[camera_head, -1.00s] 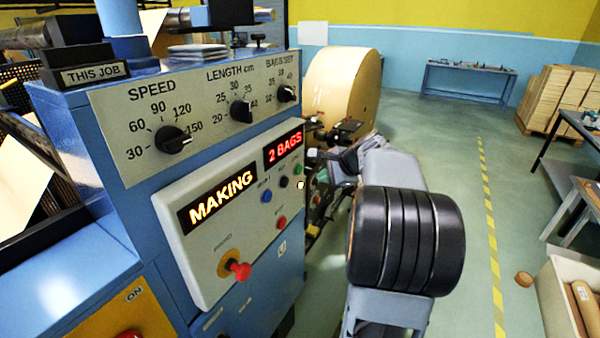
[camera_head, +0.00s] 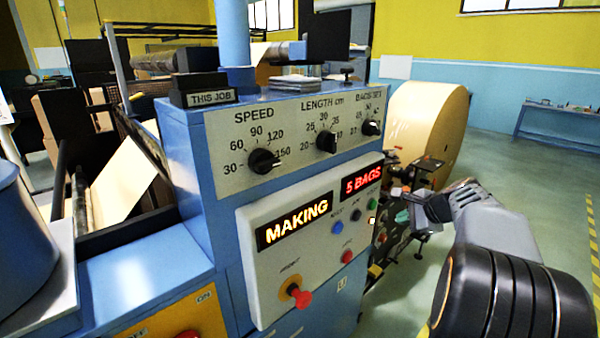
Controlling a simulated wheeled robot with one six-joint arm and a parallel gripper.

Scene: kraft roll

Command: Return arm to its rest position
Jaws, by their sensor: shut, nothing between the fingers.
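My arm shows at the lower right of the head view, with a black ribbed joint in front and grey links behind it. My gripper (camera_head: 432,208) is small and dark at the far end of the arm, beside the right side of the blue machine (camera_head: 190,150). It is shut and empty. The machine's control panel (camera_head: 312,245) shows lit displays reading "MAKING" and "5 BAGS". Part of the machine's right side is hidden behind my arm.
A large kraft paper roll (camera_head: 425,120) stands behind my gripper. Three dials, a red knob (camera_head: 299,296) and several coloured buttons face me. A blue table (camera_head: 560,122) stands by the far wall. Open green floor lies to the right.

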